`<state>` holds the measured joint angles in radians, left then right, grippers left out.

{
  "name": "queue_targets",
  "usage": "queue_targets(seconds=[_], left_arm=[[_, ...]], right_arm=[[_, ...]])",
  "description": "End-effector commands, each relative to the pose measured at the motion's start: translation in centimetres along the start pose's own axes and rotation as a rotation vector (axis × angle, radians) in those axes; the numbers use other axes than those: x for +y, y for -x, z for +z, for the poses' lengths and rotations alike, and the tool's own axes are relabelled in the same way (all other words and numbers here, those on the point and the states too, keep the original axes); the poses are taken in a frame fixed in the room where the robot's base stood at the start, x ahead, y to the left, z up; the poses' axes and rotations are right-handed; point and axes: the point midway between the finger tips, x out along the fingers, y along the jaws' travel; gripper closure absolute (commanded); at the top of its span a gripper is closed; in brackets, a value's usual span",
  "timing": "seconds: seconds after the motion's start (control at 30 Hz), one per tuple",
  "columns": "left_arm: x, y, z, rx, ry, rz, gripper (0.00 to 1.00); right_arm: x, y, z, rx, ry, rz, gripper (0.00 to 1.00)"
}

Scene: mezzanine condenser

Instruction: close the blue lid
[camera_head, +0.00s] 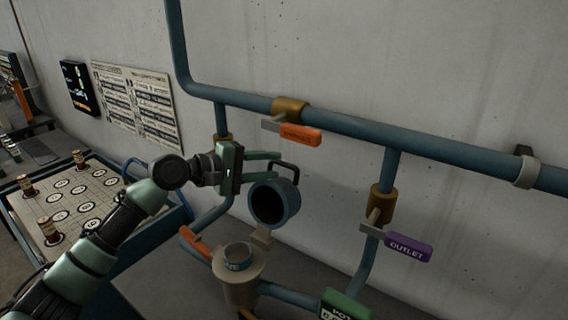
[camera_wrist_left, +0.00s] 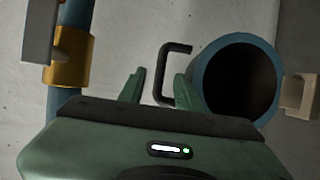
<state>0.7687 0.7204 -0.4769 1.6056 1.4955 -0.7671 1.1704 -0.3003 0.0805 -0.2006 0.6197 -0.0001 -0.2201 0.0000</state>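The blue lid (camera_head: 289,193) stands open, tipped up on its hinge above the round beige canister (camera_head: 238,285), with its dark hollow side showing. A black bar handle (camera_head: 285,167) sticks out from the lid; it also shows in the left wrist view (camera_wrist_left: 158,76). My left gripper (camera_head: 278,165) is open at the lid's handle. In the left wrist view the handle's bar lies between the two green fingers (camera_wrist_left: 156,86), with a gap to the left finger. The right finger is close beside the lid's blue rim (camera_wrist_left: 203,80). My right gripper is not seen.
Blue pipes run along the wall, with an orange-handled valve (camera_head: 300,134) above and a purple OUTLET handle (camera_head: 408,246) at right. Another orange handle (camera_head: 195,243) is beside the canister. A green-labelled block (camera_head: 345,304) is in front. A board table (camera_head: 80,200) stands left.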

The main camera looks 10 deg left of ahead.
Motion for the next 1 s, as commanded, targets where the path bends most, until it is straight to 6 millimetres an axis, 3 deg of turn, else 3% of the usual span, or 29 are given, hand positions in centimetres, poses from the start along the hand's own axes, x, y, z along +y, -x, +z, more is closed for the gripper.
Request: queue_targets(seconds=[0.1,0.3,0.63,0.77,1.0], left_arm=[[0.4,-2.0,0.1,-0.001,0.001,0.000,0.66],[0.1,-4.1,0.0,0.000,0.001,-0.001,0.66],[0.0,-4.5,0.0,0.001,-0.001,0.000,0.66],[0.0,-4.5,0.0,0.001,-0.001,-0.001,1.00],[0.0,-4.5,0.0,0.001,-0.001,-0.001,1.00]], right_arm=[[0.1,1.1,-0.1,0.000,0.000,0.000,0.25],[0.1,1.6,-0.2,0.001,-0.001,0.001,0.25],[0.1,1.6,-0.2,0.001,-0.001,0.001,0.25],[0.1,1.6,-0.2,0.001,-0.001,0.001,0.25],[0.1,1.6,-0.2,0.001,-0.001,0.001,0.25]])
